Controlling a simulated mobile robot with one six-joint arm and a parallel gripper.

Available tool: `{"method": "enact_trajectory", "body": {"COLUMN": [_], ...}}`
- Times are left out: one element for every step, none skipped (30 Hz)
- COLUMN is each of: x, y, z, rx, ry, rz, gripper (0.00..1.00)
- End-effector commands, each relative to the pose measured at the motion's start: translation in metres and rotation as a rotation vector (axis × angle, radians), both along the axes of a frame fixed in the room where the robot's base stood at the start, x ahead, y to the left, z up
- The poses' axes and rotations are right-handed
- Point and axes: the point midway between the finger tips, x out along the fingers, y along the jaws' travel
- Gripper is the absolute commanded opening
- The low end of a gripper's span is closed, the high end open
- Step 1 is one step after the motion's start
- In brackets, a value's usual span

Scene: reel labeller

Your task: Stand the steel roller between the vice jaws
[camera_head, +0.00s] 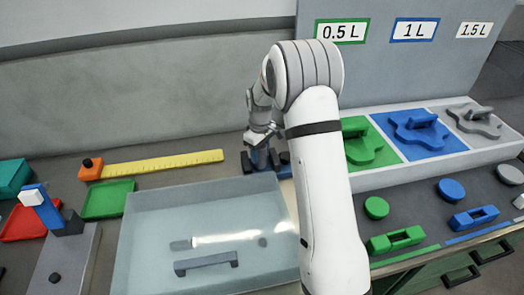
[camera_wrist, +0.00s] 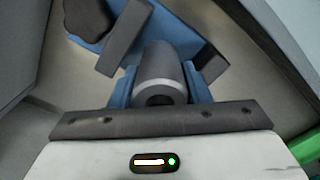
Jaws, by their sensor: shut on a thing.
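The steel roller (camera_wrist: 158,60) is a grey cylinder with a lighter band and a dark hole in its near end, seen in the wrist view. My gripper (camera_wrist: 160,84) is shut on it, with a finger on each side. The blue vice (camera_head: 262,160) stands on the bench behind the clear bin in the head view. In the wrist view, the vice (camera_wrist: 176,28) shows beyond the roller, one dark jaw (camera_wrist: 124,40) at its left and another dark block at its right. The roller's far end is hidden, so I cannot tell whether it touches the vice. My gripper (camera_head: 262,138) is over the vice in the head view.
A clear bin (camera_head: 128,250) fills the front middle. A yellow ruler (camera_head: 165,162) and a green tray (camera_head: 108,200) lie left of the vice. Green, blue and grey panels (camera_head: 418,135) stand at right. My arm hides part of the bench.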

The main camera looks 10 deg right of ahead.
Motion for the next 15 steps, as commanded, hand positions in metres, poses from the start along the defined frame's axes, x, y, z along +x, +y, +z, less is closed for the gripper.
{"method": "enact_trajectory", "body": {"x": [0.0006, 0.0007, 0.0008, 0.0008, 0.0008, 0.0008, 0.0008, 0.0007, 0.0007, 0.0007, 0.0004, 0.0004, 0.0004, 0.0004, 0.0004], "y": [-0.0002, -0.0002, -0.0002, -0.0003, -0.0003, -0.0004, -0.0004, -0.0004, -0.0004, -0.0005, -0.0005, -0.0005, -0.0006, -0.0007, -0.0007], "z": [-0.0005, -0.0008, -0.0007, -0.0006, -0.0006, -0.0006, -0.0008, -0.0015, -0.0030, -0.0042, -0.0048, -0.0038, -0.0038, -0.0037, -0.0037], "rx": [0.001, 0.000, 0.000, 0.000, 0.000, 0.000, 0.000, 0.000, 0.000, 0.000, 0.000, 0.000, 0.000, 0.000, 0.000], "ry": [-0.002, -0.003, -0.004, -0.004, -0.004, -0.004, -0.003, -0.003, -0.003, -0.003, -0.001, -0.001, -0.001, -0.001, -0.001], "rz": [0.000, 0.000, 0.000, 0.000, 0.000, 0.000, 0.000, -0.001, -0.001, -0.001, -0.001, -0.001, -0.001, -0.001, -0.001], "gripper": [0.08, 0.08, 0.08, 0.08, 0.08, 0.08, 0.08, 0.08, 0.08, 0.08, 0.44, 0.47, 0.49, 0.52, 0.52]}}
